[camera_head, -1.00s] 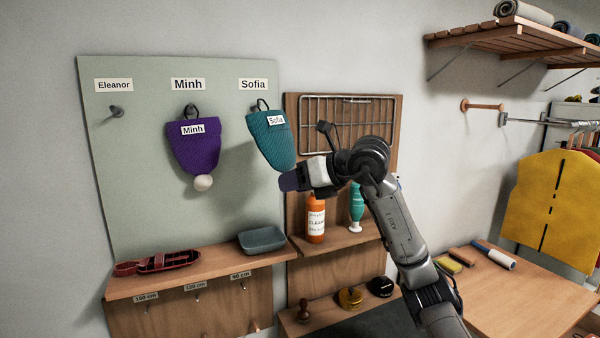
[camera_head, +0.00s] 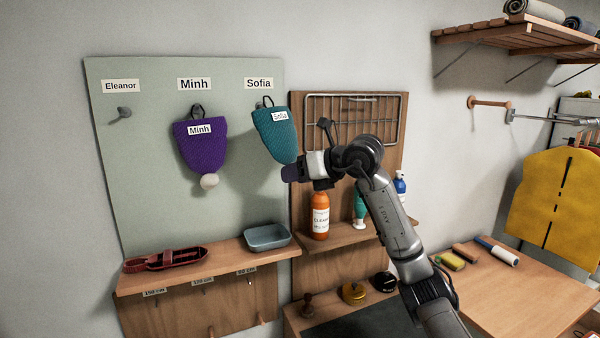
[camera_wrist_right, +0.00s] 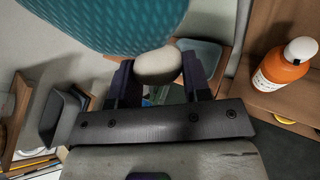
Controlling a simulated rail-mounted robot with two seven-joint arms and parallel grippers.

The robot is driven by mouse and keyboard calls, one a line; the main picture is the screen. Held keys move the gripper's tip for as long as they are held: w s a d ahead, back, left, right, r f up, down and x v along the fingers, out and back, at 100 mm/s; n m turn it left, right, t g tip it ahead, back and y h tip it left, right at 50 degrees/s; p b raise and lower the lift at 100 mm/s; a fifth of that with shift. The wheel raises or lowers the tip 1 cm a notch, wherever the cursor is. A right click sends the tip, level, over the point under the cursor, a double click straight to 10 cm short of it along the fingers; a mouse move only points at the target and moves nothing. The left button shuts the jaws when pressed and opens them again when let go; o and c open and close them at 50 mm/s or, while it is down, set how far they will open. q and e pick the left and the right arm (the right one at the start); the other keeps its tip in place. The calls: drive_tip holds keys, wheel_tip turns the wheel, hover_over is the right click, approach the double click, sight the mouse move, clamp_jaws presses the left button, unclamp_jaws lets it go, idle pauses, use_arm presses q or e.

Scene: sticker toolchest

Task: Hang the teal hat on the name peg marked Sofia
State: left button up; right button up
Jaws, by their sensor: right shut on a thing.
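The teal hat (camera_head: 274,137) has a dark loop on top and a small "Sofia" tag. It is in front of the board, just below the Sofia label (camera_head: 258,83), tilted with its lower end to the right. Its loop is at the Sofia peg (camera_head: 259,105); I cannot tell whether it is around the peg. My right gripper (camera_head: 291,173) is at the hat's lower end. In the right wrist view, its fingers (camera_wrist_right: 158,82) are shut on the pale pom-pom (camera_wrist_right: 158,66) below the teal knit (camera_wrist_right: 115,22). My left gripper is not in view.
A purple hat (camera_head: 201,146) hangs at the Minh peg (camera_head: 198,108). The Eleanor peg (camera_head: 124,112) is bare. A grey tray (camera_head: 267,237) and a red brush-like item (camera_head: 165,259) are on the shelf below. An orange bottle (camera_head: 320,217) stands below my right gripper.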

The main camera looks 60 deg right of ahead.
drive_tip(key=shift+w+d+p, duration=0.4)
drive_tip(key=shift+w+d, duration=0.1)
drive_tip(key=shift+w, duration=0.05)
drive_tip(key=w+d, duration=0.1)
drive_tip(key=w+d+f+p, duration=0.1)
drive_tip(key=shift+w+d+f, duration=0.1)
drive_tip(key=shift+w+d, duration=0.15)
drive_tip(key=shift+w, duration=0.15)
idle(0.5)
drive_tip(key=o, duration=1)
